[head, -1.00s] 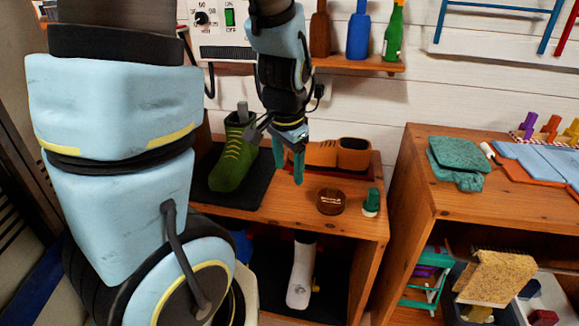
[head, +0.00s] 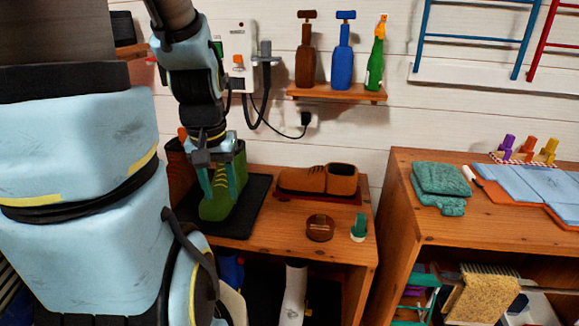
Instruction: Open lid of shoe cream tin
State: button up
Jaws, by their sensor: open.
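The shoe cream tin is most likely the small round brown tin (head: 320,228) on the wooden bench top, in front of the brown shoe. A bar shows across its top; I cannot tell from here whether its lid is loose. My gripper (head: 221,190) points down in front of the green boot (head: 217,207), to the left of the tin and apart from it. Its two teal fingers are spread, with nothing visibly held between them. The fingers hide part of the boot.
A brown shoe (head: 318,180) stands on a dark red mat behind the tin. A small green-and-white item (head: 359,227) stands right of the tin. Bottles (head: 343,58) stand on a wall shelf above. A second wooden cabinet (head: 405,180) with teal cloths (head: 439,187) is at right.

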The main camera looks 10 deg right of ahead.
aim_at(320, 224)
jog(key=u, duration=1.35)
jog(key=k+l+u, duration=0.3)
jog(key=k+l, duration=0.25)
jog(key=k+l+u, duration=0.25)
jog(key=k+l, duration=0.35)
